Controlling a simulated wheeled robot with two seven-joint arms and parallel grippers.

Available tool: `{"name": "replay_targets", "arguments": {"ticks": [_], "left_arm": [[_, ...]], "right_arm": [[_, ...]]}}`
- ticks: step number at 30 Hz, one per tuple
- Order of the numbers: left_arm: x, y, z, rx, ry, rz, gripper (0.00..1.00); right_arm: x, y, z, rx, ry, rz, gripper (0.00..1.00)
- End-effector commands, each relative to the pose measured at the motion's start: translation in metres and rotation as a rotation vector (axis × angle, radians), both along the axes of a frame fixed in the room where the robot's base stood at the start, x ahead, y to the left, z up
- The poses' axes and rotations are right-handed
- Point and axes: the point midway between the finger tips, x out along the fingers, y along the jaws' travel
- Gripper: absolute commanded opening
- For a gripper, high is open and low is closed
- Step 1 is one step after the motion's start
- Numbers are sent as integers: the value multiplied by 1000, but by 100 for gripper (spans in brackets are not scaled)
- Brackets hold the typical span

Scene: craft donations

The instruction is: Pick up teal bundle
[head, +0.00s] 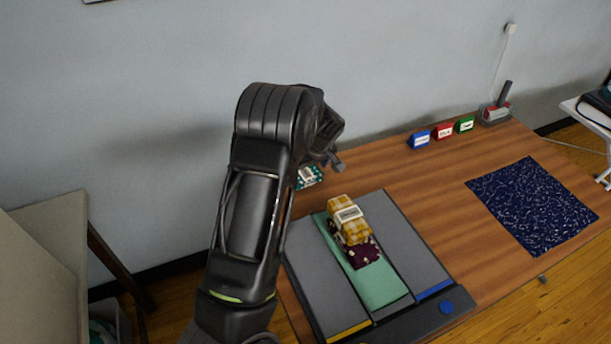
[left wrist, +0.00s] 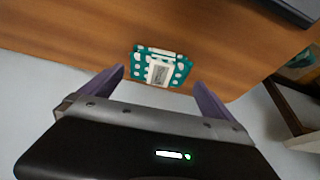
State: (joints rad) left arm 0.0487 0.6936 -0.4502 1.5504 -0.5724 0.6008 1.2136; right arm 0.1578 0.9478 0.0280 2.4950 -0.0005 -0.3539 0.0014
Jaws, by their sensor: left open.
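The teal bundle (head: 310,177) has white spots and a pale label. It lies on the wooden table near the far left edge, partly hidden by my left arm in the head view. In the left wrist view the teal bundle (left wrist: 160,68) lies ahead of my left gripper (left wrist: 163,80), roughly centred between its two fingers. The left gripper is open and empty, and the bundle looks still apart from the fingers. In the head view the left gripper (head: 336,163) hangs just above and beside the bundle. My right gripper does not show.
A grey tray (head: 405,250) with a green middle strip holds a yellow checked bundle (head: 350,222) and a dark maroon bundle (head: 365,253). Blue, red and green labelled blocks (head: 444,131) stand at the back. A dark blue speckled mat (head: 532,205) lies at right.

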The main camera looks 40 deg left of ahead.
Motion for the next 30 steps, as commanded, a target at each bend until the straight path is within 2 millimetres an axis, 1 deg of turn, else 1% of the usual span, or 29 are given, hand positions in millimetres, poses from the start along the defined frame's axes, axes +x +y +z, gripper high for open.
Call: {"name": "replay_targets", "arguments": {"ticks": [1,2,6,8,26,30], "left_arm": [[1,1,-5,0,4,-1,100],[1,2,-11,-1,5,0,100],[5,9,-28,1,2,1,100],[6,10,-31,1,1,-1,100],[6,10,-32,1,0,-1,100],[6,10,-32,1,0,0,89]], "right_arm": [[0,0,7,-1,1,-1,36],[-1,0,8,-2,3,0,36],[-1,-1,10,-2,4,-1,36],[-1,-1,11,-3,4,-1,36],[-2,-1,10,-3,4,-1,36],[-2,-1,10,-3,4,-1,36]]}}
